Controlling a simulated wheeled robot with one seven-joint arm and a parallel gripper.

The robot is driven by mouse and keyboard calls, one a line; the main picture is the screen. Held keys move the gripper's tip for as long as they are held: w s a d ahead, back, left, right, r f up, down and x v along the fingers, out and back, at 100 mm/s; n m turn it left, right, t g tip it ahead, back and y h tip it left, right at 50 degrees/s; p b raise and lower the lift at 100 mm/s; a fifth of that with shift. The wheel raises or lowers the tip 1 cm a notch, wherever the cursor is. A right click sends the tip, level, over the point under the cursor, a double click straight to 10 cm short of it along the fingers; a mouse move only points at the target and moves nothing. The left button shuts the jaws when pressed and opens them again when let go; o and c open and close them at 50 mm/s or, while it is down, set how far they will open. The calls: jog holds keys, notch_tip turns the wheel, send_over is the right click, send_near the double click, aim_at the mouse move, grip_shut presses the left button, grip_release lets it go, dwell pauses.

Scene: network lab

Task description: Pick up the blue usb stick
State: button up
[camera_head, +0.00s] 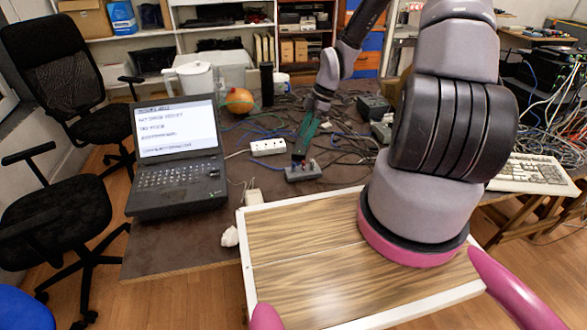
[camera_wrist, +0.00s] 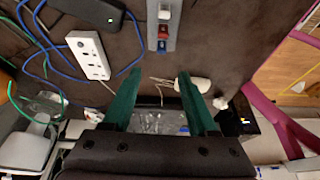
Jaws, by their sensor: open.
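The blue usb stick (camera_wrist: 162,46) appears in the wrist view as a small blue piece at the near end of a grey block (camera_wrist: 163,22), beside a red piece and a white piece. I cannot tell whether it is plugged in or lying on top. In the head view the grey block (camera_head: 303,172) lies on the dark table, and the stick is too small to make out. My gripper (camera_wrist: 161,75) has its green fingers apart, with nothing held between them. The stick lies just beyond the fingertips. In the head view my gripper (camera_head: 301,156) is just above the grey block.
A white power strip (camera_head: 268,147) lies left of the block, with loose cables around. A white object with metal prongs (camera_wrist: 192,84) shows near the right finger. An open laptop (camera_head: 178,155) stands left. A wood-topped tray (camera_head: 310,262) is in front.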

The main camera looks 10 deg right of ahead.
jog(key=shift+x, duration=0.8)
send_over(294, 163)
jog(key=d, duration=0.2)
jog(key=f, duration=0.4)
jog(key=shift+w+a+f, duration=0.15)
jog(key=shift+w+a, duration=0.05)
jog(key=shift+a, duration=0.05)
jog(key=x, duration=0.5)
jog(key=shift+s+d+f, duration=0.1)
jog(key=shift+s+f, duration=0.05)
jog(key=shift+f, duration=0.2)
grip_shut()
